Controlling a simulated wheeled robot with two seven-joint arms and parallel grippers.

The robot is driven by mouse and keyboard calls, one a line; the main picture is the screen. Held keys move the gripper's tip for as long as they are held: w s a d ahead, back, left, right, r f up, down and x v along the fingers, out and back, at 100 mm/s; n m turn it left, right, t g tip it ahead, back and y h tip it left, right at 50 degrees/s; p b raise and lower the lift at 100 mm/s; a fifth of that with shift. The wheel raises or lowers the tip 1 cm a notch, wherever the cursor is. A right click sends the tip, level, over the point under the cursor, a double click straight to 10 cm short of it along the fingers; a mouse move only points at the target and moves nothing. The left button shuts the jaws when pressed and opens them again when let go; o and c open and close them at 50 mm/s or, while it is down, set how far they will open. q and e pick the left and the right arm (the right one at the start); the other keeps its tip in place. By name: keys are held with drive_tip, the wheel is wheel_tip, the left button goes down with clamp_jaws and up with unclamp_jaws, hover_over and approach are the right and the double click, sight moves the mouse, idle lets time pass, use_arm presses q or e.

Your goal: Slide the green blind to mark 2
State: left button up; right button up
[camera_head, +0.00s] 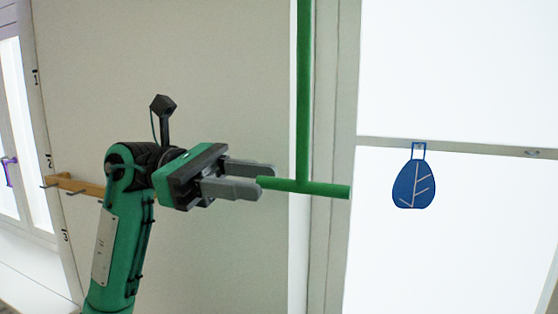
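The green blind shows as a thin green upright rod (303,90) with a level green crossbar (320,188) at its lower end, hanging before the window frame. The mark 2 (49,160) is on the edge strip at the left, between marks 1 (36,77) and 3 (65,237), left of my arm. My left gripper (266,181) points right, with its grey fingertips at the crossbar's left end. That end seems to lie between the tips; whether they press on it I cannot tell. My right gripper is out of view.
A wooden rail with pegs (87,187) is on the wall behind my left arm. A blue leaf-shaped ornament (414,185) hangs on the bright window at the right, clear of the crossbar. Another window (14,130) is at the far left.

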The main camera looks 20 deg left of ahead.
sight(295, 186)
use_arm(q)
drive_tip(key=shift+s+d+p, duration=0.1)
drive_tip(key=shift+d+p, duration=0.65)
drive_tip(key=shift+d, duration=1.4)
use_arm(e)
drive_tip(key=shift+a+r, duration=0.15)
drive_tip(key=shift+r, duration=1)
use_arm(q)
drive_tip(key=shift+c, duration=0.3)
clamp_jaws()
